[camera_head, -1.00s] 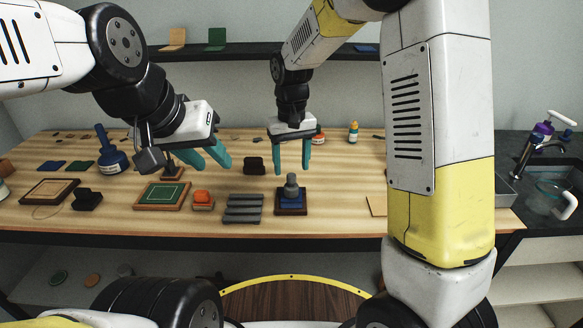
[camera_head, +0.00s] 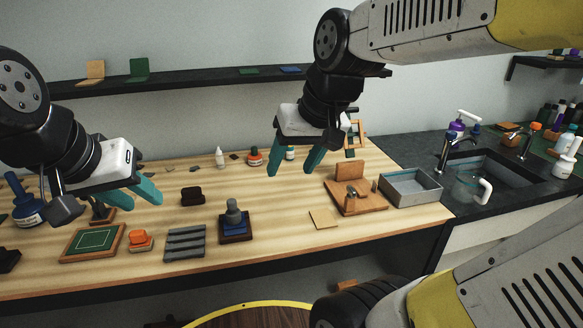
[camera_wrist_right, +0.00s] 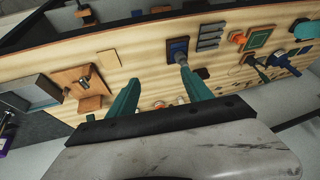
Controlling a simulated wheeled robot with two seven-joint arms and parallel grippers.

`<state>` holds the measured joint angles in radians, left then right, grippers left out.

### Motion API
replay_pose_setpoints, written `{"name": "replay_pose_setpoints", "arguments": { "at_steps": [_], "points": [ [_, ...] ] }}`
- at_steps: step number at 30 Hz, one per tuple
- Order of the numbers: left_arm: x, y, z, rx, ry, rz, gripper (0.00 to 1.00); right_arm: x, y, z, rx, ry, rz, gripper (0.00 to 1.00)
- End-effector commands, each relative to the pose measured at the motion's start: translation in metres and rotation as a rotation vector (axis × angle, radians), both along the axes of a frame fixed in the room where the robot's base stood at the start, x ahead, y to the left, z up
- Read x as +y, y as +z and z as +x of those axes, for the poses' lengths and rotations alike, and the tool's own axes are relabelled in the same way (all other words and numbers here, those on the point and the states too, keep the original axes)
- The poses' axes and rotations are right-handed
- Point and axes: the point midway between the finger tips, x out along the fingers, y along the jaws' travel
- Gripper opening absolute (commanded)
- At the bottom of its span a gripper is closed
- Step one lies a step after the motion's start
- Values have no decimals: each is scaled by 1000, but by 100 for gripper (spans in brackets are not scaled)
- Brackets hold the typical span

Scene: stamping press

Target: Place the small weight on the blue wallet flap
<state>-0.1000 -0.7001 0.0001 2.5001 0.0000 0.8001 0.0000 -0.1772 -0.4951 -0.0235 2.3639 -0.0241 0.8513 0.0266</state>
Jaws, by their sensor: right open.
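The small grey weight (camera_head: 233,207) stands upright on the blue wallet (camera_head: 236,227), which lies on a dark square base near the table's front edge. In the right wrist view the weight (camera_wrist_right: 181,58) shows on the wallet (camera_wrist_right: 178,46), beyond the fingertips. My right gripper (camera_head: 292,173) is open and empty, above the table to the right of the weight and apart from it. Its two teal fingers (camera_wrist_right: 158,95) are spread in the wrist view. My left gripper (camera_head: 140,200) has its fingers apart and empty, above the table left of the weight.
A grey ribbed block (camera_head: 185,243), an orange-topped stamp (camera_head: 140,240) and a green framed pad (camera_head: 93,242) lie left of the wallet. A wooden press (camera_head: 355,198) and a grey bin (camera_head: 411,187) stand right. Bare wood surrounds a tan card (camera_head: 323,219).

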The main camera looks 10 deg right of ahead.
Motion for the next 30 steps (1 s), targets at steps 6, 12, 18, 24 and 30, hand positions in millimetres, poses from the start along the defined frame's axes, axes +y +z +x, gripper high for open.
{"name": "replay_pose_setpoints", "arguments": {
  "at_steps": [6, 12, 18, 24, 30],
  "points": [
    [0, 0, 0, 0, 0, 0, 36, -14, -3, -36, -98, -52, 14, 59],
    [0, 0, 0, 0, 0, 0, 36, -15, -4, -40, -112, -58, 15, 59],
    [0, 0, 0, 0, 0, 0, 36, -15, -4, -40, -111, -58, 15, 59],
    [0, 0, 0, 0, 0, 0, 36, -15, -4, -40, -111, -58, 15, 59],
    [0, 0, 0, 0, 0, 0, 36, -15, -4, -40, -111, -58, 15, 59]
  ]
}}
